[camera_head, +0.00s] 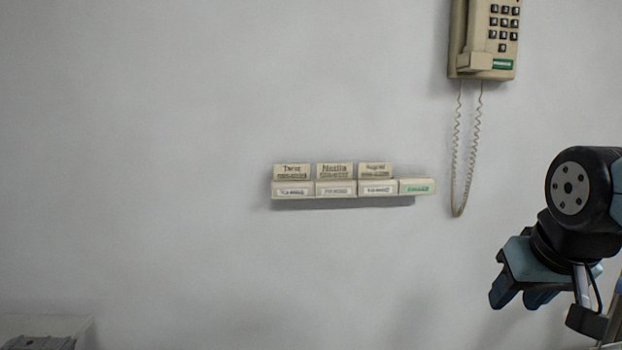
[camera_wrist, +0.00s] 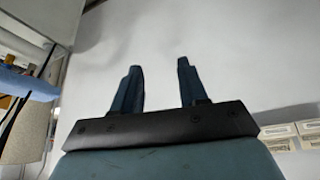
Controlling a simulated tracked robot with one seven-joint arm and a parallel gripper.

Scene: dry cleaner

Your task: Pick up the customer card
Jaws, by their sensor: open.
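Three small cream cards with dark print stand in a narrow wall rack (camera_head: 347,190). They are a left card (camera_head: 291,171), a middle card (camera_head: 334,170) and a right card (camera_head: 375,170); the print is too small to tell which is the customer card. The rack's fourth slot, at the right with a green label, shows no card. My gripper (camera_head: 520,299) is to the right of the rack and lower, apart from it. In the wrist view my gripper (camera_wrist: 160,80) is open with nothing between its fingers, and part of the card rack (camera_wrist: 287,137) shows at the lower right.
A beige wall telephone (camera_head: 486,40) hangs at the upper right, its coiled cord (camera_head: 456,150) looping down between the rack and my arm. A grey object (camera_head: 40,342) lies on a pale surface at the lower left. The wall left of the rack is bare.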

